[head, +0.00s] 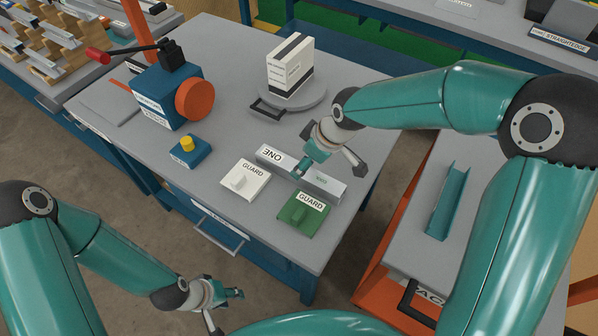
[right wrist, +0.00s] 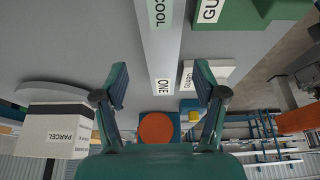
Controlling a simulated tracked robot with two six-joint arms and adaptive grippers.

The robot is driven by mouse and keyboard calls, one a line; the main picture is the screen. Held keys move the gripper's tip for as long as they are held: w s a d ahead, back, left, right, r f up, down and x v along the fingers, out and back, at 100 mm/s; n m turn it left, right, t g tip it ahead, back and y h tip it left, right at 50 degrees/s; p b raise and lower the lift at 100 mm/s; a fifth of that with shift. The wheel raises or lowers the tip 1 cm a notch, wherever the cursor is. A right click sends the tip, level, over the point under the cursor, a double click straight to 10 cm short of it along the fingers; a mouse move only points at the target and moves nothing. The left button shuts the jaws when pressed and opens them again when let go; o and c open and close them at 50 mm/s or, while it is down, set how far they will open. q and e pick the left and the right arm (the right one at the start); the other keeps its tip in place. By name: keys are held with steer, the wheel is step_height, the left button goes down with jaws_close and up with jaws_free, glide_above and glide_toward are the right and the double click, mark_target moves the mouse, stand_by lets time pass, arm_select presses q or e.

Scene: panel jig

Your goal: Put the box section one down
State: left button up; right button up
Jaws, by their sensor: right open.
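The box section one (head: 325,184) is a long grey bar with a white ONE label and a green label. It appears to lie flat on the grey bench top. My right gripper (head: 328,166) is over the bar, its fingers spread. In the right wrist view the box section (right wrist: 161,55) runs between the open fingers (right wrist: 161,84), with a gap on both sides. The arm hides part of the bar in the head view. My left gripper (head: 227,309) is empty in front of the bench, its fingers apart.
Beside the bar are a white guard block (head: 243,183) and a green guard block (head: 306,216). A blue button box (head: 188,155), a clamp machine (head: 160,95) and a parcel (head: 290,68) on a round plate stand farther back. A blue channel (head: 448,203) lies on the right-hand table.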

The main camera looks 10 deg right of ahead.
steer(key=x, duration=0.5)
steer(key=shift+s+p, duration=0.1)
steer(key=shift+p, duration=0.3)
steer(key=shift+c, duration=0.3)
jaws_close()
